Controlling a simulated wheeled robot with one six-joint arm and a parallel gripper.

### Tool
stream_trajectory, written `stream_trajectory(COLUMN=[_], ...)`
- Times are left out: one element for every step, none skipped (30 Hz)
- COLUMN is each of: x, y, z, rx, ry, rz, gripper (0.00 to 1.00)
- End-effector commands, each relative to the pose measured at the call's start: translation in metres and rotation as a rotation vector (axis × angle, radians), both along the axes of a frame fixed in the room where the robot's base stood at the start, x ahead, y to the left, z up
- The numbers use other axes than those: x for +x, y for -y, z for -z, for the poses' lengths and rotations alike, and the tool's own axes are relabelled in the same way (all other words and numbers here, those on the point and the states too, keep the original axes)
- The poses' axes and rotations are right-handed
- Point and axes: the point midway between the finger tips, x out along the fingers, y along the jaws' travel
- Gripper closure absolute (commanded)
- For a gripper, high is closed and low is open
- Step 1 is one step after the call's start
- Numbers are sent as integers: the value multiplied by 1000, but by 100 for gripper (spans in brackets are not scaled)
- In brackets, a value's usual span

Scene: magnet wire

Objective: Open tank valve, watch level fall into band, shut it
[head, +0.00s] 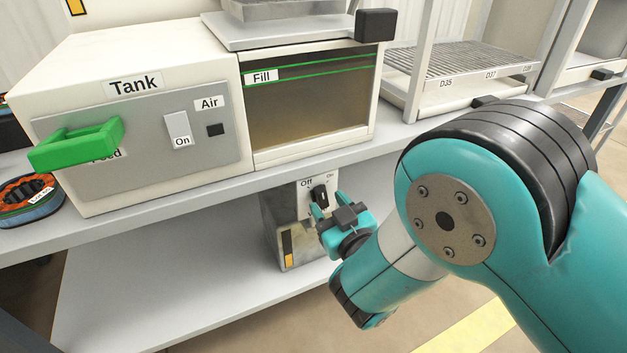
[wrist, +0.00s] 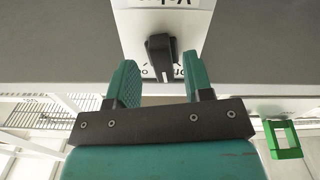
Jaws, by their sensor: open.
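The cream tank (head: 165,75) stands on the bench. Its Fill window (head: 315,105) has two green lines near the top and brownish liquid inside. The exact liquid surface is hard to make out against the lines. Below the bench edge, a box carries a black valve knob (head: 320,196) on a plate marked Off and On. My gripper (head: 332,212) is open at this knob. In the wrist view the knob (wrist: 161,55) lies ahead, between the lines of my fingers (wrist: 160,85). I cannot tell whether they touch it, or its exact setting.
A green handle (head: 78,145) sticks out from the tank's left front, beside a white Air switch (head: 178,130) marked On. A wire coil (head: 30,198) lies at the far left. The bench edge (head: 180,197) overhangs the valve box; the lower shelf (head: 170,285) is mostly clear.

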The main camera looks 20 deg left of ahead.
Motion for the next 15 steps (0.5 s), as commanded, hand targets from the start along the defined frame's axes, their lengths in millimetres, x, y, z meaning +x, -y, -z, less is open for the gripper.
stream_trajectory(x=[4,6,7,8,9,9,9,9,8,8,8,7,7,7,7], y=[1,2,2,2,2,1,1,0,-1,-1,-2,-2,-2,-2,-3], z=[-2,-1,-1,0,0,0,0,0,1,1,1,1,1,1,1], rx=[0,-1,-1,0,0,1,1,1,1,1,0,1,1,1,1], ry=[0,-1,-1,-1,-1,-1,-1,-1,1,0,0,-1,-1,-1,-1], rz=[8,11,15,16,17,17,17,16,15,14,13,12,12,11,11], gripper=[53,53,53,53,53,53,53,53,53,53,53,53,53,60,69])
